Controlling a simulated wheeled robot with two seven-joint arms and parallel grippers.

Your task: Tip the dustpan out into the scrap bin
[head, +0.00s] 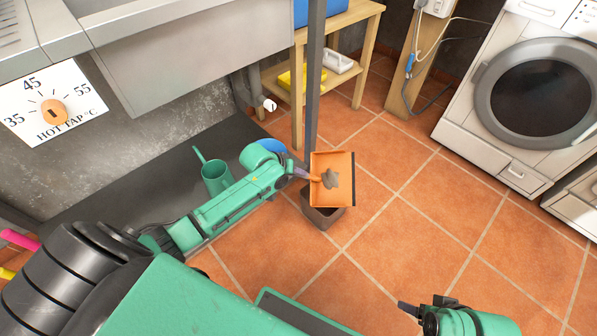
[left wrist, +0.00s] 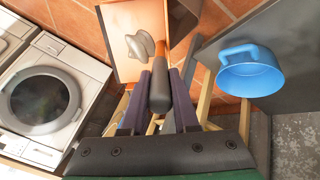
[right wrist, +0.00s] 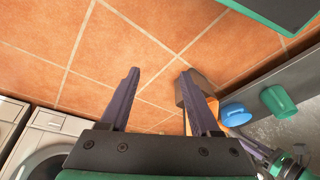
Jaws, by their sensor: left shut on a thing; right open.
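The orange dustpan (head: 345,166) is held over the scrap bin, its open face up, with a small grey heap of dust (head: 330,178) on it. My left gripper (head: 303,172) is shut on its dark handle, which shows between the fingers in the left wrist view (left wrist: 160,92); the heap (left wrist: 140,43) shows there too. The brown scrap bin (head: 323,218) stands on the tiles, its top mostly hidden under the dustpan. My right gripper (right wrist: 160,78) is open and empty, low at the right in the head view, apart from both.
A grey post (head: 314,80) stands just behind the dustpan. A wooden shelf (head: 345,22) and a washing machine (head: 530,95) stand behind. The tiles at right are clear.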

